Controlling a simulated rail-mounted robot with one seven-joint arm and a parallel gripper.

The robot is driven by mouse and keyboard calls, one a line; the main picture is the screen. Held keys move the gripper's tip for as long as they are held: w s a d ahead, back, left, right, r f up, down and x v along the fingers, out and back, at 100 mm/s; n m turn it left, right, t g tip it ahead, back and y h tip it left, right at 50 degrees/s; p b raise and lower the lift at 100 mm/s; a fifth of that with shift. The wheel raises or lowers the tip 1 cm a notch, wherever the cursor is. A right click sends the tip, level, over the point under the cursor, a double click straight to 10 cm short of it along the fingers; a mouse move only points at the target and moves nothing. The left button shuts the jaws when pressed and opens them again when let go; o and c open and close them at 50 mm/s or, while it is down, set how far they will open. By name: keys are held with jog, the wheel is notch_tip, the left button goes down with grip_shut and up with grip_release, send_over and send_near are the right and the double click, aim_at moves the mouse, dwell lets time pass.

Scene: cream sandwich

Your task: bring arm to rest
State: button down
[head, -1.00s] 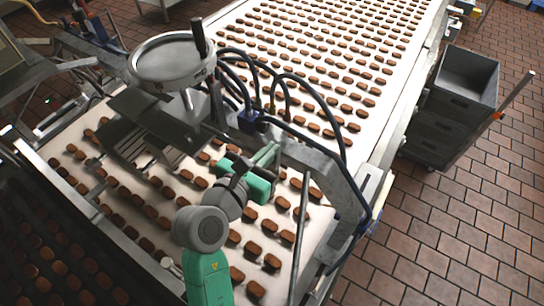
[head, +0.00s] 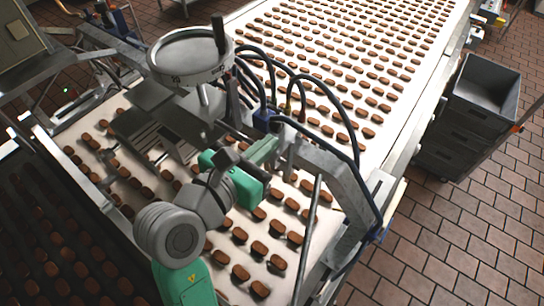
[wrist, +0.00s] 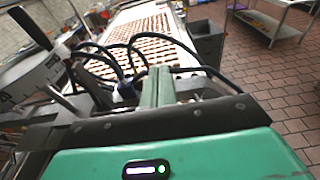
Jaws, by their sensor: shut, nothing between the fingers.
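My gripper (head: 262,150) is green and grey and hangs above the conveyor in the head view, in front of the metal machine frame. Its fingers are shut with nothing between them. In the wrist view its green fingers (wrist: 157,88) lie side by side and point away over the belt. It holds no biscuit. Part of the belt under my arm is hidden.
The white conveyor belt (head: 330,62) carries many rows of brown biscuits. A machine with a round metal hopper (head: 188,58), a handle and dark hoses stands close beside my gripper. Grey stacked crates (head: 484,92) stand at the right on the brick floor (head: 450,235).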

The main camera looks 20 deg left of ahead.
jog(key=shift+s+r, duration=0.2)
jog(key=shift+r, duration=1.05)
